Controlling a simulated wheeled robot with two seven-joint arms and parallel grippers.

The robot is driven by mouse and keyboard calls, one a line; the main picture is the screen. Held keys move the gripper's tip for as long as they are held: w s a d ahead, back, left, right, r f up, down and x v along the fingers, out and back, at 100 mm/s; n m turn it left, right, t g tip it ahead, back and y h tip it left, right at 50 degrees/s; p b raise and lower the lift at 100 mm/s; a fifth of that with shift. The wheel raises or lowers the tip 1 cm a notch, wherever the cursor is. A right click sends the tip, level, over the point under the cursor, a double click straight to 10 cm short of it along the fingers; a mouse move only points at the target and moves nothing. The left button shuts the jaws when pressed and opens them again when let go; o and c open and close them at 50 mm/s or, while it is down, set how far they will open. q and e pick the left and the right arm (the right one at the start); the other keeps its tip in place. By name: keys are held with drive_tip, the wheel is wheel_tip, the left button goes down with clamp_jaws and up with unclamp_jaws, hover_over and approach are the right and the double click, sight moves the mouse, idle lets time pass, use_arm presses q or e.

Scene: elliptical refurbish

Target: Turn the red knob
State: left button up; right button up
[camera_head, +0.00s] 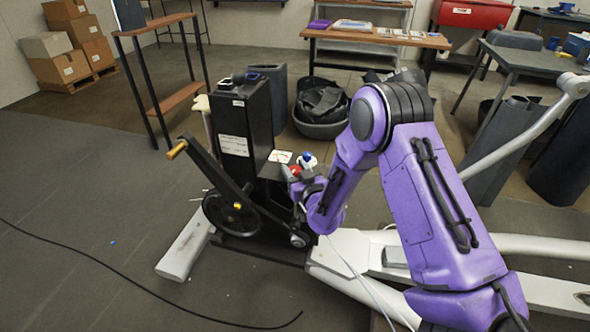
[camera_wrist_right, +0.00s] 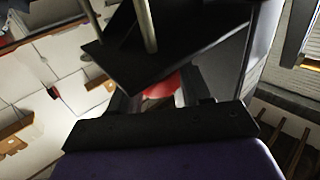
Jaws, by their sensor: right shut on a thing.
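The red knob (camera_head: 295,170) shows as a small patch of red on the elliptical machine, beside its black upright housing (camera_head: 232,120). My right gripper (camera_head: 291,180) reaches in from the right and is at the knob, covering much of it. In the right wrist view, the red knob (camera_wrist_right: 160,92) lies between the two dark fingers of my right gripper (camera_wrist_right: 158,90), which are shut on it. A black part of the machine hides the upper part of the knob there. My left gripper is not in either view.
A black crank arm (camera_head: 215,172) with an orange handle end stands left of the housing. A blue-and-white item (camera_head: 307,160) sits just behind the knob. White frame tubes (camera_head: 345,252) run below my arm. A black cable (camera_head: 130,290) crosses the open floor at left.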

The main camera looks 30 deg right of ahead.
drive_tip(key=shift+h, duration=0.3)
drive_tip(key=m+g+h, duration=0.1)
drive_tip(key=m+h, duration=0.1)
drive_tip(key=h, duration=0.1)
drive_tip(key=m+g+h, duration=0.2)
drive_tip(key=m+h, duration=0.1)
drive_tip(key=shift+a+h+p, duration=0.1)
drive_tip(key=shift+h+p, duration=0.2)
drive_tip(key=shift+p, duration=0.05)
drive_tip(key=shift+m+g+h, duration=1.8)
drive_tip(key=shift+g+h, duration=0.2)
drive_tip(key=o, duration=0.9)
drive_tip(key=shift+o, duration=0.2)
drive_tip(key=shift+s, duration=0.1)
drive_tip(key=v, duration=1)
drive_tip(key=shift+a+p, duration=0.25)
drive_tip(key=shift+p, duration=0.1)
